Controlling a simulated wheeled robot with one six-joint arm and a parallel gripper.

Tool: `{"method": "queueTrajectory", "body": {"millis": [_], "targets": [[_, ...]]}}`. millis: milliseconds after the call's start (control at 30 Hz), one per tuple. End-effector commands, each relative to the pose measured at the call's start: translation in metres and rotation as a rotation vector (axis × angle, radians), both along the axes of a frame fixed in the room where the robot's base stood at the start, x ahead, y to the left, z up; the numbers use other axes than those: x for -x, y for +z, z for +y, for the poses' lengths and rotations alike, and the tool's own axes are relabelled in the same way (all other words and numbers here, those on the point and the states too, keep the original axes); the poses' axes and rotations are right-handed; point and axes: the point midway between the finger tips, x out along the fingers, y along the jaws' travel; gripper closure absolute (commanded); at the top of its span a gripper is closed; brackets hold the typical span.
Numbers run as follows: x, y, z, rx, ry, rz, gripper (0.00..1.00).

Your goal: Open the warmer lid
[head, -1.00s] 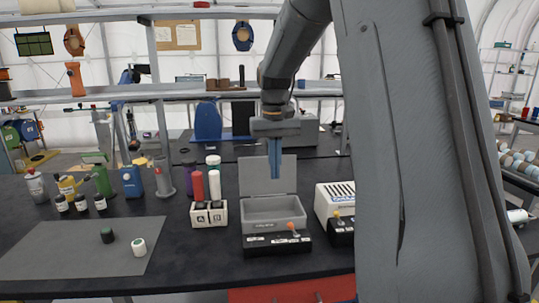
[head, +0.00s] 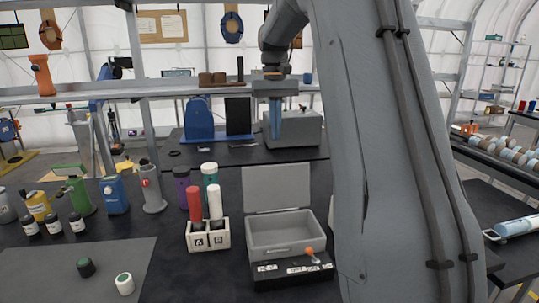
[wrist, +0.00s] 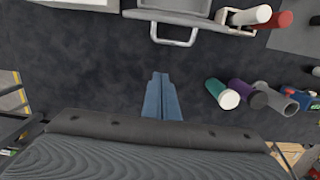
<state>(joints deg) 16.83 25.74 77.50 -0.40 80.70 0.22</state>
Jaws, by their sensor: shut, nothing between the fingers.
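The warmer (head: 283,251) is a grey open-topped box with a black control strip and an orange knob at its front. Its grey lid (head: 276,188) stands upright at the back edge, open. My gripper (head: 276,137) has blue fingers pressed together. In the head view the fingertips show above the lid's top edge, with a gap between. In the wrist view the shut fingers (wrist: 161,82) point at the dark bench, empty. A grey edge with a silver handle (wrist: 174,39), apparently the lid's, lies beyond the fingertips, apart from them.
A white holder (head: 207,239) marked A and B carries a red and a white tube left of the warmer. Teal and purple bottles (head: 210,175) stand behind it. A grey mat (head: 60,280) holds two small jars. A shelf rail (head: 190,88) crosses behind my arm.

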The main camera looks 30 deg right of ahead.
Motion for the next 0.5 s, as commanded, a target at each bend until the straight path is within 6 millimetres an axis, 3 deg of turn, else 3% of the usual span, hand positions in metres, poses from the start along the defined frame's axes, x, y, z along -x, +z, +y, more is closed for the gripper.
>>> {"method": "queueTrajectory", "body": {"millis": [267,500], "targets": [[0.002,-0.019,0.000,-0.001,-0.001,0.004,1.00],[0.006,-0.065,0.001,-0.001,0.000,0.005,1.00]]}}
